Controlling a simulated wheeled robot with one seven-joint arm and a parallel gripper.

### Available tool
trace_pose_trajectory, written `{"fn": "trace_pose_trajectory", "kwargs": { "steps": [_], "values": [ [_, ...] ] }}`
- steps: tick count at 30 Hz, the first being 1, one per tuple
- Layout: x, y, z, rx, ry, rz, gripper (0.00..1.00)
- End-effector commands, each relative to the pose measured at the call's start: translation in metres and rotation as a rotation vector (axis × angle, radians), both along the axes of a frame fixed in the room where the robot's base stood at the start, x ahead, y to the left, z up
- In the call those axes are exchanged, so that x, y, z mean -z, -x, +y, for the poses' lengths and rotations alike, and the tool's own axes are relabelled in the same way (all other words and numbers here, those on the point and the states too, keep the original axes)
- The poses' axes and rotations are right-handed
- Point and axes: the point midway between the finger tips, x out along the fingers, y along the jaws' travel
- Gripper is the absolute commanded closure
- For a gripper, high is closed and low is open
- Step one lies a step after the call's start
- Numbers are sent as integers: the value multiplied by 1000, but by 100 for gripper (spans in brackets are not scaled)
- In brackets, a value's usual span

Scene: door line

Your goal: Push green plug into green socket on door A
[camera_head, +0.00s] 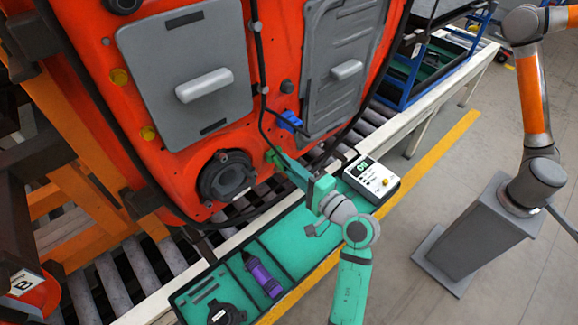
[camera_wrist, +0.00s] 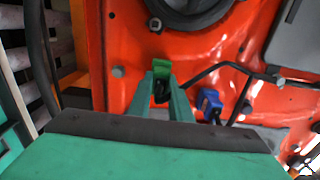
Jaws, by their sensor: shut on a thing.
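The orange-red door (camera_head: 190,150) stands tilted beside the roller line. My gripper (camera_head: 276,162) is at its lower part, and its fingers also show in the wrist view (camera_wrist: 162,78). They are shut on the green plug (camera_wrist: 160,72), whose green end sticks out past the fingertips toward the door. In the head view my fingers partly hide this spot.
A blue connector (camera_head: 290,121) sits close beside my gripper. A black cable (camera_head: 264,75) runs down the door to it. A round black speaker (camera_head: 226,176) is to the left. Below lie a green tray (camera_head: 318,250) with a purple tool (camera_head: 262,278) and a white display box (camera_head: 371,180).

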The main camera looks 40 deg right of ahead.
Motion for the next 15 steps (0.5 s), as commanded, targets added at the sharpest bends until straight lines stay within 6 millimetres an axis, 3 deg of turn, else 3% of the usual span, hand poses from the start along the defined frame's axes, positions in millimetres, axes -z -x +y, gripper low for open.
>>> {"fn": "trace_pose_trajectory", "kwargs": {
  "steps": [15],
  "values": [
    [0,-8,2,-2,-1,0,100]
  ]
}}
